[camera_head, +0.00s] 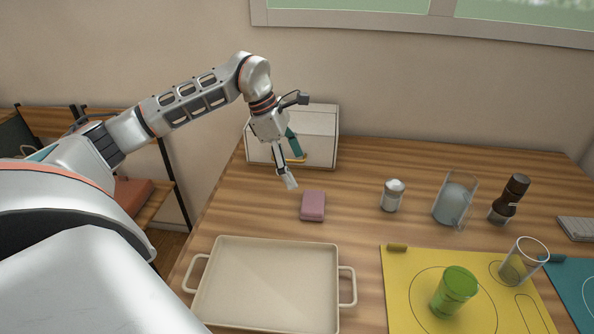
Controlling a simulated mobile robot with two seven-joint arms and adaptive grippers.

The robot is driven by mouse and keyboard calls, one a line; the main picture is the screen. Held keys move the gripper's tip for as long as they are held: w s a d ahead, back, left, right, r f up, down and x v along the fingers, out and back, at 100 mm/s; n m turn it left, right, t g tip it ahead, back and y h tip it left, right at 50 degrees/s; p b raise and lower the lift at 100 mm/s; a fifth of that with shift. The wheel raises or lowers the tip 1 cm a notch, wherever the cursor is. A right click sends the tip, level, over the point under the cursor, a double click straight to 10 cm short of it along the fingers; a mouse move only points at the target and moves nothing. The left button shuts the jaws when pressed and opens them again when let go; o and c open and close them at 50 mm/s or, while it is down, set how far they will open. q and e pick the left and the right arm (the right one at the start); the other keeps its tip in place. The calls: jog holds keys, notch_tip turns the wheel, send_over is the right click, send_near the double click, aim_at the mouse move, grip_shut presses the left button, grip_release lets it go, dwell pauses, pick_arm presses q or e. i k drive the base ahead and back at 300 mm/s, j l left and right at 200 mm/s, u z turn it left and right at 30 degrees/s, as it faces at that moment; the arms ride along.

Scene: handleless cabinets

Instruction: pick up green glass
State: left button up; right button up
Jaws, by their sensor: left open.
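The green glass (454,291) stands upright on the yellow mat (401,296) at the lower right of the head view. My left gripper (292,172) is open and empty, above the back left of the table in front of the white box. It is well to the left of and behind the green glass, not touching it. My right gripper is not in view.
A beige tray (265,270) lies front left. A pink block (312,205), a shaker (392,195), a clear container (454,200) and a dark grinder (508,200) stand further back. A clear glass (522,262) stands right of the green one. A white box (318,130) is at the wall.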

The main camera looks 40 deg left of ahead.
aim_at(457, 286)
jog(key=k+l, duration=0.8)
jog(key=l, duration=0.1)
